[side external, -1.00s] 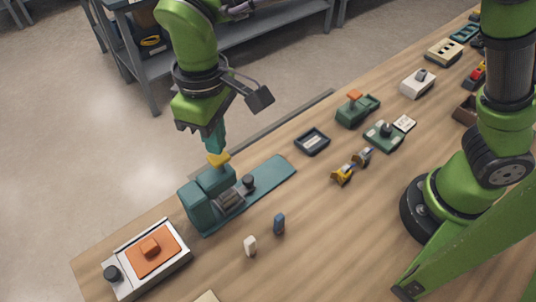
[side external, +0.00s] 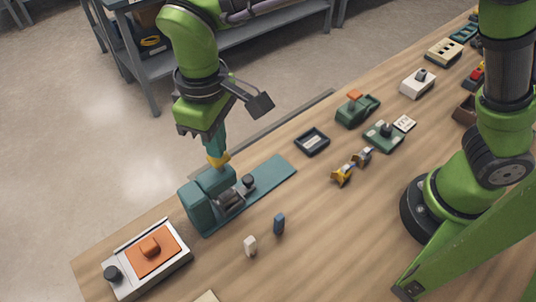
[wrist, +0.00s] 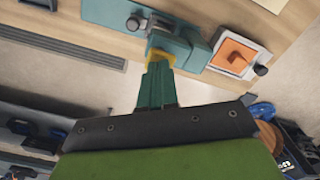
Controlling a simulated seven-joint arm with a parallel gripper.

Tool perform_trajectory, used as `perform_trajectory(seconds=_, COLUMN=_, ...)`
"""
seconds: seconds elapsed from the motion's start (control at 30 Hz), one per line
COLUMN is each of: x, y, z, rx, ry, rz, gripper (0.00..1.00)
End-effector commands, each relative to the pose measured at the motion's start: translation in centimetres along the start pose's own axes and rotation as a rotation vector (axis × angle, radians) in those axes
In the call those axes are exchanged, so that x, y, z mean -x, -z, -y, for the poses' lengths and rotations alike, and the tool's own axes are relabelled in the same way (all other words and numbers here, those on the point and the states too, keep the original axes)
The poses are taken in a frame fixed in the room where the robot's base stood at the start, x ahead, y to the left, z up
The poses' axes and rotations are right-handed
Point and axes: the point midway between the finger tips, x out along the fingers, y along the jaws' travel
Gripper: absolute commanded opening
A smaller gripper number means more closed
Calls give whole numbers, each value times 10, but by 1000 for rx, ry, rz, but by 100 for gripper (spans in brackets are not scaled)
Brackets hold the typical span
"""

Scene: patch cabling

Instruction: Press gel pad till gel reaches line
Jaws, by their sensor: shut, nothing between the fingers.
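My gripper (side external: 217,152) is shut, with nothing between its teal fingers, and points down. Its tips meet a yellow piece (side external: 218,161) on top of a teal bench device (side external: 197,205); whether they press on it is hard to tell. The wrist view also shows the fingers (wrist: 157,85) ending at the yellow piece (wrist: 160,57). An orange square pad (side external: 140,262) with a raised orange block lies in a white-framed tray (side external: 182,262), apart from my gripper. It shows in the wrist view too (wrist: 228,60). No gel or line can be made out, and which part is the gel pad is unclear.
A black knob (side external: 113,274) stands on the tray's corner. A dark tray (side external: 312,141), yellow-and-grey parts (side external: 343,175) and a green device (side external: 357,110) lie to the right.

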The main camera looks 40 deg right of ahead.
Motion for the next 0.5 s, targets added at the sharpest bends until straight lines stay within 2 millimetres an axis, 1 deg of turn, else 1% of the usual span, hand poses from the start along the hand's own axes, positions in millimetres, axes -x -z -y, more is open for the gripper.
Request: perform_trajectory(seconds=0.5, x=-22, y=-1, z=0, rx=-1, ry=1, rz=3, gripper=0)
